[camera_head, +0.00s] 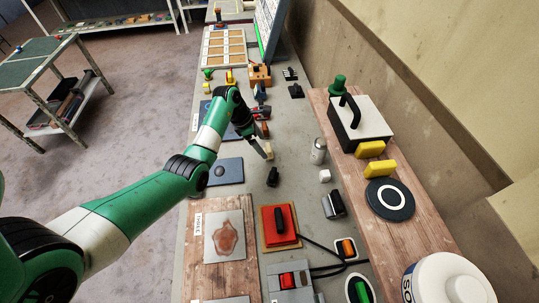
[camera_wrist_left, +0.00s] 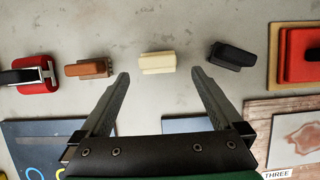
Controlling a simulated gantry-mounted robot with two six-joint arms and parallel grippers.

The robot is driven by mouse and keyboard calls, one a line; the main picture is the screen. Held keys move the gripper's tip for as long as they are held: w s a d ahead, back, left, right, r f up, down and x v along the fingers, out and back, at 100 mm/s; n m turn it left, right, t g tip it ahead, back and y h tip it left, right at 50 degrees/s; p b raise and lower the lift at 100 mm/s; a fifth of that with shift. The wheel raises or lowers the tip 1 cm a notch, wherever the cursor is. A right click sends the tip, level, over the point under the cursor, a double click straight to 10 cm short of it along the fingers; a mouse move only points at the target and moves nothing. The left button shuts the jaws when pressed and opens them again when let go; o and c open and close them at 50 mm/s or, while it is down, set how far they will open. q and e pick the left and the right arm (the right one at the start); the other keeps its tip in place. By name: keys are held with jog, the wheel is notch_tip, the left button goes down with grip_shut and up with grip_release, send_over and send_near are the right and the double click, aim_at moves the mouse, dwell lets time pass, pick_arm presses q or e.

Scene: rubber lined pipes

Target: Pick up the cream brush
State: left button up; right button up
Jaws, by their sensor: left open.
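The cream brush (camera_wrist_left: 157,63) is a small pale block lying on the grey bench. In the left wrist view it sits just beyond the fingertips, centred between them. In the head view it shows only partly (camera_head: 269,152), beside the fingers. My left gripper (camera_wrist_left: 160,74) is open and empty, its fingers spread wider than the brush. In the head view the left gripper (camera_head: 258,146) reaches down to the bench; whether it touches the brush cannot be told. My right gripper is in neither view.
In the wrist view a brown brush (camera_wrist_left: 90,68) lies left of the cream one and a black brush (camera_wrist_left: 231,57) lies right. A metal can (camera_head: 318,151) stands nearby.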

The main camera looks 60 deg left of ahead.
aim_at(267, 147)
pick_arm(q)
jog(key=b+x, duration=0.3)
jog(key=x, duration=0.3)
jog(key=shift+w, duration=0.25)
jog(key=shift+r, duration=0.15)
jog(key=c, duration=1.5)
jog(key=shift+r, duration=0.1)
jog(key=shift+r, duration=0.3)
jog(key=r+p, duration=0.1)
jog(key=r, duration=0.1)
jog(key=s+d+r+p, duration=0.1)
jog(key=r+p, duration=0.3)
jog(key=shift+s+d, duration=0.15)
jog(key=shift+s, duration=0.2)
jog(key=s+d+r+p, duration=0.2)
jog(key=s, duration=0.1)
jog(key=s+d+r+p, duration=0.2)
jog(key=s+d+p, duration=0.1)
jog(key=s+d+r+p, duration=0.2)
jog(key=s, duration=0.1)
jog(key=shift+d+r+p, duration=0.1)
jog(key=shift+d+p, duration=0.2)
jog(key=shift+p, duration=0.1)
